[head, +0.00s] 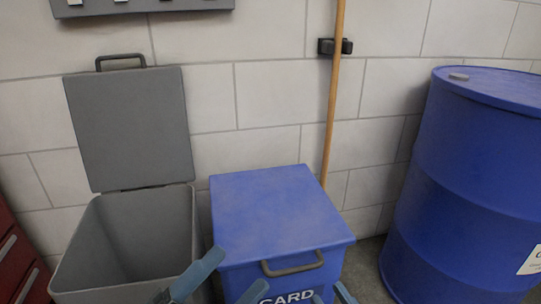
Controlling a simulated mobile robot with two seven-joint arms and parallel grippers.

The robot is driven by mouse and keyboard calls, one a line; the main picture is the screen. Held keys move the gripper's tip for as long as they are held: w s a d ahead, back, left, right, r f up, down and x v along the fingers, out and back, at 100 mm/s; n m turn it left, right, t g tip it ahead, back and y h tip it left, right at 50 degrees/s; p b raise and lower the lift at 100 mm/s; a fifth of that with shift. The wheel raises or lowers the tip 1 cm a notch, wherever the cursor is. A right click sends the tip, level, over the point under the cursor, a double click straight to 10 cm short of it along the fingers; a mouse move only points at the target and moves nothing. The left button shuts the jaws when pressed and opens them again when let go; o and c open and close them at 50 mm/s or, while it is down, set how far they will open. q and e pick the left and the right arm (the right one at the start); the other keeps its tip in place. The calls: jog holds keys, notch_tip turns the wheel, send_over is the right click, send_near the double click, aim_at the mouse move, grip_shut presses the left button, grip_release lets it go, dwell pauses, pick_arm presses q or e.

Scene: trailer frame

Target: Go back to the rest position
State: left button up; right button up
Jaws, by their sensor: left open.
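My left gripper (238,271) shows at the bottom edge, left of centre. Its two blue fingers are spread apart, with nothing visible between them. It appears in front of the blue bin's lower left part. My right gripper (329,292) barely shows at the bottom edge, right of centre. Only its two blue fingertips are in view, with a gap between them and nothing seen held. They appear in front of the blue bin's lower right part. The rest of both grippers lies below the picture.
A grey bin (70,255) stands at left, its lid (130,128) raised upright. The blue bin (275,212) beside it is closed, with a handle in front. A blue drum (460,190) stands at right. A wooden pole (335,90) hangs on the wall. Red drawers (18,260) edge the left.

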pick_arm(q)
jog(key=a+f+n+t+y+p, duration=0.1)
jog(key=a+f+n+t+y, duration=0.3)
jog(key=n, duration=0.6)
jog(key=f+n+g+y, duration=0.1)
jog(key=f+n+y, duration=0.1)
jog(key=n+y, duration=0.55)
jog(key=a+r+n+g+y+p, duration=0.2)
jog(key=r+p, duration=0.3)
jog(key=p, duration=1.3)
jog(key=s+a+r+n+g+y+p, duration=0.1)
jog(key=r+g+p, duration=0.4)
jog(key=p, duration=1.3)
jog(key=shift+s+a+r+n+y, duration=0.15)
jog(key=shift+s+a+n+y, duration=0.3)
jog(key=shift+a+n, duration=0.6)
pick_arm(e)
jog(key=s+d+r+m+g+h, duration=0.2)
jog(key=d+r+g+h, duration=0.3)
jog(key=r, duration=0.6)
jog(key=m+g, duration=0.1)
jog(key=g, duration=0.1)
jog(key=shift+d+m+g+h, duration=0.15)
jog(key=shift+m+g+h, duration=0.15)
jog(key=shift+h, duration=0.1)
pick_arm(q)
jog(key=shift+w, duration=0.15)
pick_arm(e)
jog(key=shift+f, duration=0.1)
